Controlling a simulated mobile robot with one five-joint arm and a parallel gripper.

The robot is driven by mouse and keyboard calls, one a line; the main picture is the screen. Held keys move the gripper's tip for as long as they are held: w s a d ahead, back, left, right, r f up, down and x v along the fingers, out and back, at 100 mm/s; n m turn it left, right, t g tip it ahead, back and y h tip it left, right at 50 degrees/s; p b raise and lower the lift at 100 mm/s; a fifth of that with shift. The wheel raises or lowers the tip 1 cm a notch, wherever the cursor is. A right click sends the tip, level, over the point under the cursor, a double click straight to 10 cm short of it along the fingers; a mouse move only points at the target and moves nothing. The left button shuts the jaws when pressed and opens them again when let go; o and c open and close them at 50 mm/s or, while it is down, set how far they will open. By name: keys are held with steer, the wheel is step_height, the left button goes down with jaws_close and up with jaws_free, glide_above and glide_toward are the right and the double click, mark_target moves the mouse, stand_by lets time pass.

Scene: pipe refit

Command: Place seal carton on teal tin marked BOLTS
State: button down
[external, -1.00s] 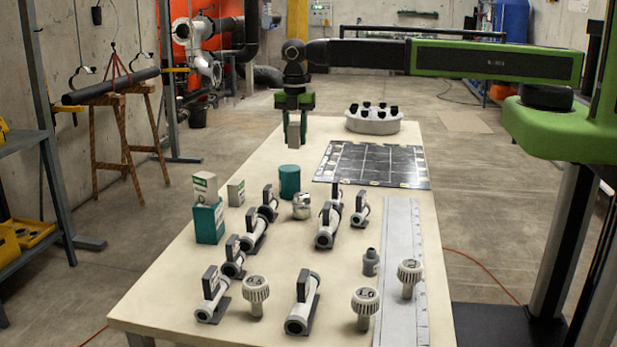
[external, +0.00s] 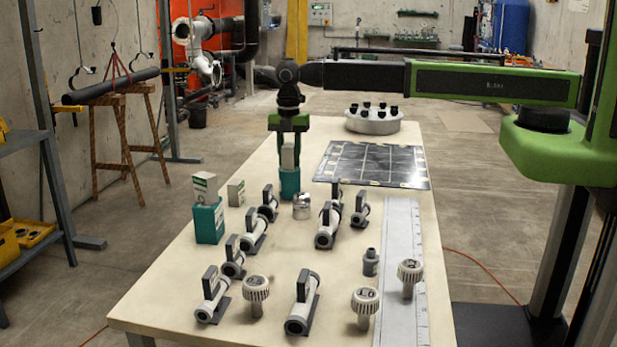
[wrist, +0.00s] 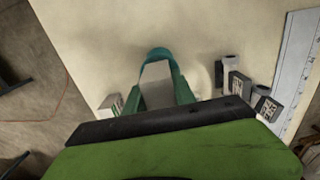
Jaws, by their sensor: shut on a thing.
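My gripper (external: 289,160) is shut on a small grey carton (external: 289,154), taken to be the seal carton. It holds the carton upright over the round teal tin (external: 290,184). The carton's lower end is at the tin's top; I cannot tell whether they touch. In the wrist view the carton (wrist: 158,92) lies between the green fingers and covers most of the tin, whose teal rim (wrist: 156,53) shows beyond it. No BOLTS marking is readable on the tin.
A teal box (external: 208,226) with a white-and-green carton (external: 205,188) on it stands to the left, beside another small carton (external: 237,192). A silver round part (external: 302,206) is close to the tin. Several pipe fittings fill the front; a dark gridded mat (external: 372,165) lies to the right.

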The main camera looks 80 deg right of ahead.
mark_target(289, 145)
steer(key=c, duration=1)
jaws_free()
steer(key=shift+c, duration=0.2)
step_height(289, 145, up, 12)
steer(key=p, duration=1.2)
steer(key=shift+r+p, duration=0.25)
steer(key=shift+p, duration=0.15)
steer(key=s+d+m, duration=0.3)
steer(key=s+m, duration=1.5)
steer(key=shift+s+f, duration=0.15)
steer(key=shift+s, duration=0.2)
steer(key=shift+f, duration=0.1)
